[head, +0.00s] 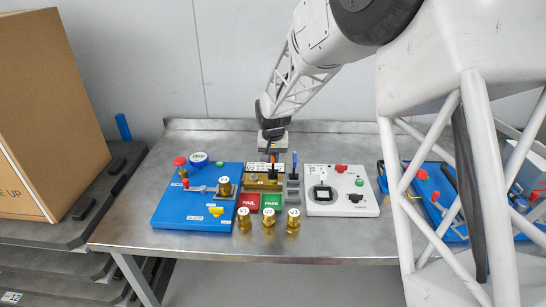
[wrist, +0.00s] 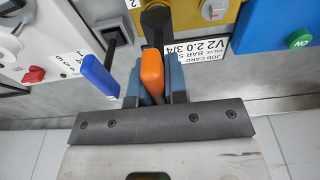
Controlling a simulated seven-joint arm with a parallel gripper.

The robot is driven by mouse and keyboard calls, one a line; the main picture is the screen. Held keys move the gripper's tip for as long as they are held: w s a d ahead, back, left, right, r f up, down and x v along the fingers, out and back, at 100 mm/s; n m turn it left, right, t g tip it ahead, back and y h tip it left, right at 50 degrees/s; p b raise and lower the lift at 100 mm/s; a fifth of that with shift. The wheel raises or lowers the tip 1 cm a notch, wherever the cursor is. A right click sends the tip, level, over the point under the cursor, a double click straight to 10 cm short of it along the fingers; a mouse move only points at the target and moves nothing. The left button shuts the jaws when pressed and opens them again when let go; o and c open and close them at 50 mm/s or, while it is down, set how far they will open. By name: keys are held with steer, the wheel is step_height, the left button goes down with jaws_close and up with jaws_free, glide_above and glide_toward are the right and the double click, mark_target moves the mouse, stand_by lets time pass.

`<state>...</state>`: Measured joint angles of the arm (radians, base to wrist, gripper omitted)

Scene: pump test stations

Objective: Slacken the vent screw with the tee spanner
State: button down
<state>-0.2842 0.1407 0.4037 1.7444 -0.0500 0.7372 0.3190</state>
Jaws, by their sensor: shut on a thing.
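My gripper (head: 272,149) is shut on an orange-handled tool (wrist: 151,68) with a dark shaft; it also shows in the wrist view (wrist: 156,85), the handle between its blue fingers. The tool points down. Its dark lower end overlaps the edge of a brass-yellow block (head: 252,187), which also shows in the wrist view (wrist: 205,16). I cannot tell whether it touches the block. The tool's working tip and any vent screw under it are hidden. A blue-handled tool (head: 294,160) stands upright in a grey rack (head: 293,188); it is left of my gripper in the wrist view (wrist: 99,76).
A blue station (head: 180,220) with levers and knobs stands left. A white panel (head: 330,209) stands right. Red FAIL (head: 248,202) and green PASS (head: 271,202) plates and brass fittings (head: 268,221) lie in front. The table's front strip is clear.

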steer(key=shift+f, duration=0.25)
stand_by(0.4)
steer(key=shift+n, duration=0.3)
steer(key=shift+n, duration=1)
